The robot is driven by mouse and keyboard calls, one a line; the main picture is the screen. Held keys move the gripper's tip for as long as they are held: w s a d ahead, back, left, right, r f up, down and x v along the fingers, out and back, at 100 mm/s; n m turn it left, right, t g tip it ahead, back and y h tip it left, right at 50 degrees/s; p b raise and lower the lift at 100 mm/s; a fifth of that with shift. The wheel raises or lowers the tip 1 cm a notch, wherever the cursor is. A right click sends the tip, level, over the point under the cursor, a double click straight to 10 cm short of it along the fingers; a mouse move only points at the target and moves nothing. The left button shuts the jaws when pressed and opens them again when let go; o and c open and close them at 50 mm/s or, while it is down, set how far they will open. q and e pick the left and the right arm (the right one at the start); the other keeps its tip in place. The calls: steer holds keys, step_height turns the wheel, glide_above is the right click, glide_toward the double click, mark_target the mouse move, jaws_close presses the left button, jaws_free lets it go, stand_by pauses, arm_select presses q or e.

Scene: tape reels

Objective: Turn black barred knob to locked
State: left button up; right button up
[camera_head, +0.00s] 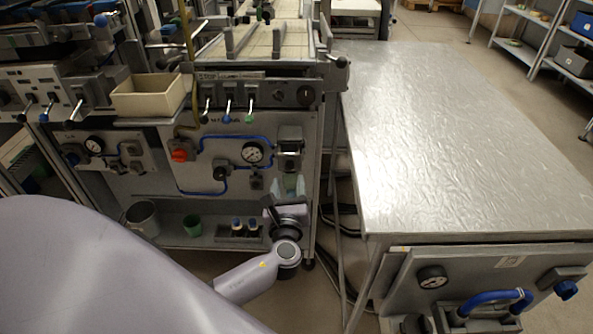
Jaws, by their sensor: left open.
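My left gripper (289,184) is near the lower right of the grey machine's front panel, its pale fingers pointing up and apart, with nothing seen between them. Just above the fingers, a dark grey box with a black fitting (290,148) sits on the panel; whether they touch I cannot tell. A round black knob (305,95) is at the right end of the strip above. Another small black knob (220,172) sits on the blue-piped panel. Which one has the bar, and any lock marking, is too small to tell. My right gripper is out of view.
A pressure gauge (252,152) and a red knob (180,155) are on the same panel. Small levers (227,110) stick out above it. A metal-topped table (450,140) stands close on the right.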

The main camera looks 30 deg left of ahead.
mark_target(289, 169)
arm_select(q)
steer(key=shift+x, duration=2.6)
jaws_close()
